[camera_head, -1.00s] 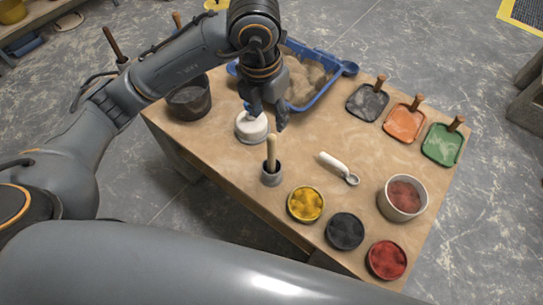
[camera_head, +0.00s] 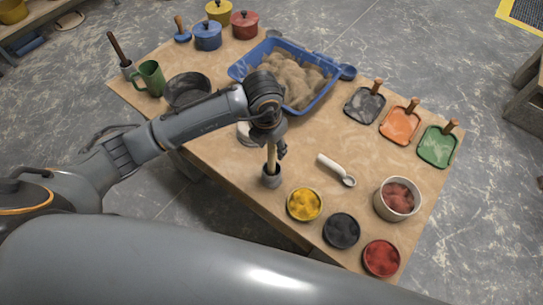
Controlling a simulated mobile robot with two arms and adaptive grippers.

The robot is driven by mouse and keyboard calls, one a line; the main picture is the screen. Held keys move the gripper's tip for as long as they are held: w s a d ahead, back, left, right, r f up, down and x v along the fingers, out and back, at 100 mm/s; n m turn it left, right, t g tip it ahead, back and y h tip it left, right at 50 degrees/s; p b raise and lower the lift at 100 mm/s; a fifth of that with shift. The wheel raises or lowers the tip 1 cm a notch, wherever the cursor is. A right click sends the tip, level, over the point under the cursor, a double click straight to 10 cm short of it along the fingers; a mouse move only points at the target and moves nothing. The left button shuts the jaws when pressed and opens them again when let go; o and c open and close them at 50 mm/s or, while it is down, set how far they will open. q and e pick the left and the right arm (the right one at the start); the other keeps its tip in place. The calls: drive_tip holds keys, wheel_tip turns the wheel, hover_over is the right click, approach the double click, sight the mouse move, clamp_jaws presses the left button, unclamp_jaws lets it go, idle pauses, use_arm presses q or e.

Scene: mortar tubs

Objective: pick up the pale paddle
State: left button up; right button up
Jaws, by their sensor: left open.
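The pale paddle (camera_head: 271,159) stands upright in a small grey cup (camera_head: 271,179) near the front edge of the table. Its wooden handle sticks up out of the cup, and the end inside the cup is hidden. My left gripper (camera_head: 274,148) is open at the upper part of the handle. One finger shows just right of the handle. The top of the handle is covered by the gripper, and I cannot tell whether the fingers touch it.
A white lidded pot (camera_head: 243,133) is partly hidden behind my left gripper. A white scoop (camera_head: 337,170) lies to the right. Yellow (camera_head: 304,204), black (camera_head: 342,231) and red (camera_head: 381,258) tubs line the front edge. A blue sand tray (camera_head: 322,99) stands behind.

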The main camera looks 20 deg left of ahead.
use_arm(q)
drive_tip(key=shift+f, duration=0.15)
drive_tip(key=shift+c, duration=0.2)
clamp_jaws()
